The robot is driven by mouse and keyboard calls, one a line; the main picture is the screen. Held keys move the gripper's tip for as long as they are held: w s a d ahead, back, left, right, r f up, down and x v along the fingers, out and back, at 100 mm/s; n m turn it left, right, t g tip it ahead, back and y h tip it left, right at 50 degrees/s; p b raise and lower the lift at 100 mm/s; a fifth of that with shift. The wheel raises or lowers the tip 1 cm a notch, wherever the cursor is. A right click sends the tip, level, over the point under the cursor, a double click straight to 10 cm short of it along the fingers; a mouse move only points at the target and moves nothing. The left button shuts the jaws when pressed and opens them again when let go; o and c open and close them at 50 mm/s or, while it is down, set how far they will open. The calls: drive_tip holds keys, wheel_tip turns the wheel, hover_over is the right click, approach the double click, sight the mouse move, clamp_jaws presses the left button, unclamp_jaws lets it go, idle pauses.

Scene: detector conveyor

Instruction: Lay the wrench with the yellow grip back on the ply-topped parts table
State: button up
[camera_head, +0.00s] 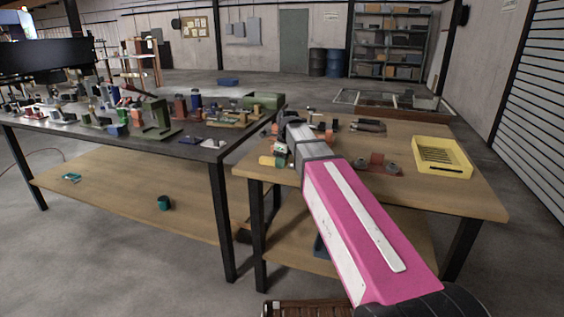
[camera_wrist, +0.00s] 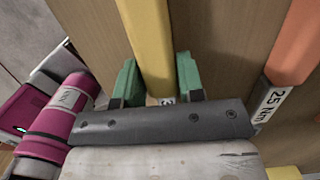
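My gripper (camera_wrist: 157,82) has its two green fingers close against both sides of a yellow grip (camera_wrist: 152,40) in the wrist view. It looks shut on this wrench. A small part of its label shows by the palm, and the rest of the wrench is hidden. In the head view my gripper (camera_head: 281,151) is over the front left corner of the ply-topped parts table (camera_head: 463,203), with the yellow grip's end (camera_head: 267,161) showing near the edge. I cannot tell whether the wrench touches the tabletop.
An orange grip (camera_wrist: 296,42) labelled "25 Nm" lies right of my fingers. A yellow tray (camera_head: 442,158) is at the table's right side, with brownish parts (camera_head: 377,165) nearer the middle. A dark-topped bench (camera_head: 190,138) crowded with parts stands close on the left.

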drive_tip(key=shift+o, duration=1.2)
wheel_tip(320, 180, up, 12)
drive_tip(key=d, duration=0.1)
drive_tip(key=shift+s+d, duration=0.3)
